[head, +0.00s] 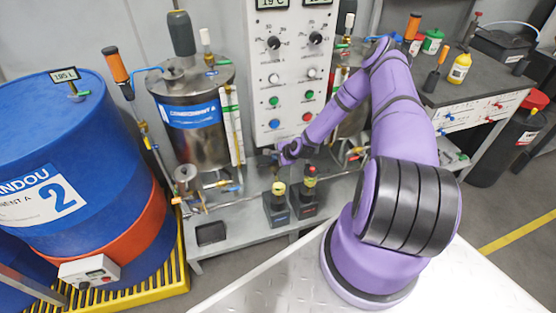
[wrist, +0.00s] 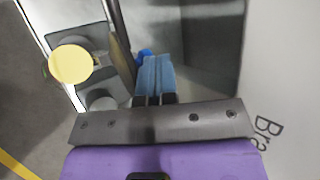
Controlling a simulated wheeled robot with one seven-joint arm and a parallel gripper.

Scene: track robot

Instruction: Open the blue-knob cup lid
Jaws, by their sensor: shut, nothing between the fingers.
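In the wrist view my gripper (wrist: 156,62) is shut, its fingers side by side with nothing seen between them. A small round blue knob (wrist: 143,53) shows just past the fingertips, partly covered by them. I cannot tell whether the fingers touch it. The cup and lid under the knob cannot be made out. In the head view my gripper (head: 276,157) is small, below the control panel and in front of the right-hand tank area. Neither the blue knob nor its lid can be picked out clearly there.
Two dark bottle-like items, one with a yellow top (head: 279,188), stand on the low bench; a yellow round cap (wrist: 70,64) shows in the wrist view. The control panel (head: 291,90) rises behind. A steel tank (head: 190,140) and blue drum (head: 75,150) stand left.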

